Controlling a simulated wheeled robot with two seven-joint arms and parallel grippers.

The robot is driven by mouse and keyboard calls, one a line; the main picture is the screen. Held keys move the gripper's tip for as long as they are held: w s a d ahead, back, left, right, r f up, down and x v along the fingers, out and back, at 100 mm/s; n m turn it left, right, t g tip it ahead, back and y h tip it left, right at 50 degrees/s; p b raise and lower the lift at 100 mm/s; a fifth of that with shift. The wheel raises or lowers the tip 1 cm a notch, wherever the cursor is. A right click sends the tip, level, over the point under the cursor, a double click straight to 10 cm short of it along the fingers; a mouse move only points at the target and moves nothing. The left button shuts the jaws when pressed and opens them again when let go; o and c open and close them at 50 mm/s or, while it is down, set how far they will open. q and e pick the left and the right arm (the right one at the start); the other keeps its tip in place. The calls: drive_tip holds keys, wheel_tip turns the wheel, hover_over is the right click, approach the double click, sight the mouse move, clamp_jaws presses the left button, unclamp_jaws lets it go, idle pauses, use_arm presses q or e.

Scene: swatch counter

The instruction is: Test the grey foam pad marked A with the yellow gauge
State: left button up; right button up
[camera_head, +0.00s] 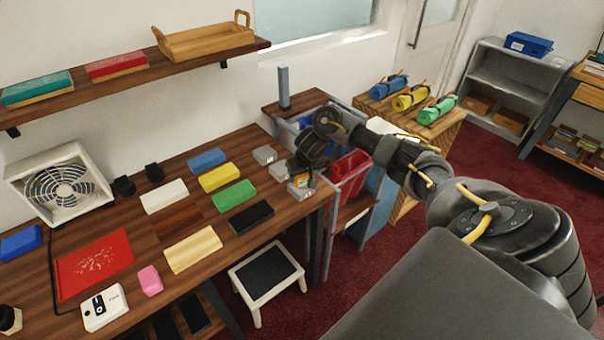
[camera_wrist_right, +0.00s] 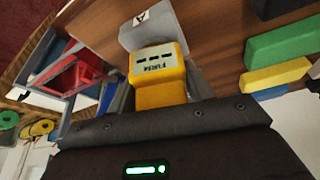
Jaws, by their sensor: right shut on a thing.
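My right gripper (camera_head: 303,172) is at the right end of the wooden counter, shut on the yellow gauge (camera_wrist_right: 160,78). The gauge has a pale display with dark bars and small lettering that I cannot read surely. A grey foam pad marked A (camera_wrist_right: 150,28) lies just beyond the gauge's end in the right wrist view. In the head view a grey pad (camera_head: 301,195) shows partly under the gripper. I cannot tell whether gauge and pad touch. Two more grey pads (camera_head: 265,155) (camera_head: 279,172) lie just left of the gripper. My left gripper is out of view.
Blue, yellow, green (camera_head: 234,194), black (camera_head: 251,217), white and cream blocks lie left of the gripper. A red mat (camera_head: 94,263), a white device (camera_head: 104,307) and a fan (camera_head: 62,187) are farther left. A red bin (camera_head: 349,166) stands beyond the counter's right edge.

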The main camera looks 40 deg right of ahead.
drive_tip(key=shift+f, duration=0.35)
idle(0.3)
drive_tip(key=shift+s+f+p, duration=0.1)
drive_tip(key=shift+f+p, duration=0.05)
drive_tip(key=shift+p, duration=0.2)
idle(2.1)
wheel_tip(320, 180, up, 2)
drive_tip(key=p, duration=0.2)
drive_tip(key=shift+p, duration=0.3)
wheel_tip(320, 180, up, 5)
drive_tip(key=p, duration=0.6)
idle(0.5)
